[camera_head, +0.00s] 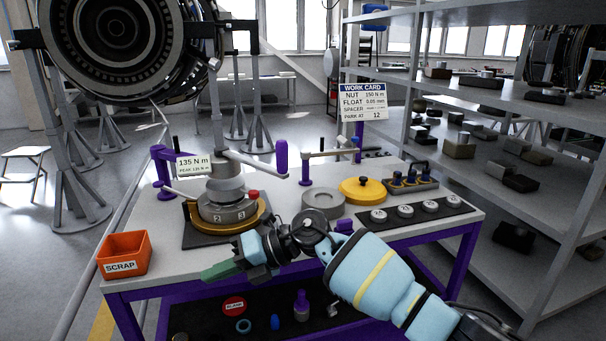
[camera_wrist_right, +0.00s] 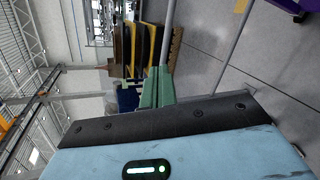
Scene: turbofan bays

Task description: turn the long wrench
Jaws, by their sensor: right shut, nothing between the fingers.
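The long wrench (camera_head: 250,164) is a grey bar. It sits over the round grey fixture (camera_head: 226,208) on the table and reaches right to an upright purple handle (camera_head: 281,156). A readout (camera_head: 194,165) beside it shows 135 N m. My right gripper (camera_head: 210,273) is in front of the fixture, near the table's front edge, apart from the wrench and its handle. Its green fingers are shut and empty; they also show together in the right wrist view (camera_wrist_right: 157,88), where the wrench does not appear. My left gripper is not in view.
An orange scrap bin (camera_head: 124,254) stands at the table's left front corner. A yellow disc (camera_head: 362,190), a grey ring (camera_head: 323,203) and a black strip of round parts (camera_head: 415,211) lie to the right. A work card (camera_head: 363,101) reads nut 150 N m. Shelves (camera_head: 470,95) stand behind right.

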